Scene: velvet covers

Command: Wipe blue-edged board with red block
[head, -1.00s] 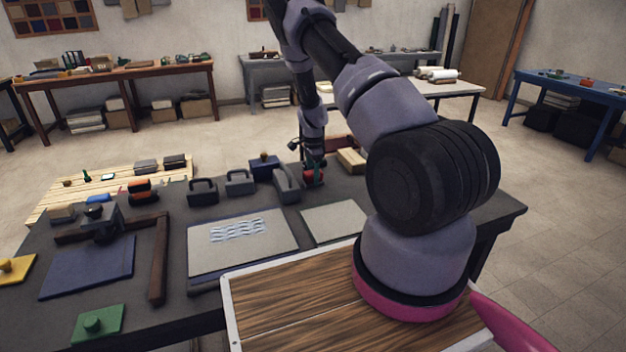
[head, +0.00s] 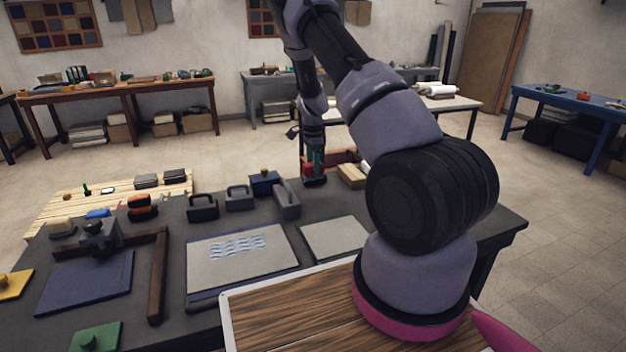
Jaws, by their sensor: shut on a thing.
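The blue-edged board (head: 212,281) lies flat on the dark table, left of my arm's base. It has a light grey face with a patch of wavy blue-white marks (head: 238,246) near its far side. My gripper (head: 315,164) is beyond the board at the table's far edge, pointing down. It is shut on the red block (head: 309,169), which has a dark underside and appears raised above the table. The fingers hide part of the block. The block is apart from the board.
Grey handled blocks (head: 287,203) and a dark blue block (head: 265,183) stand between gripper and board. A plain grey board (head: 333,238) lies right of the blue-edged one. A brown angled frame (head: 158,275) and dark blue panel (head: 85,284) lie left.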

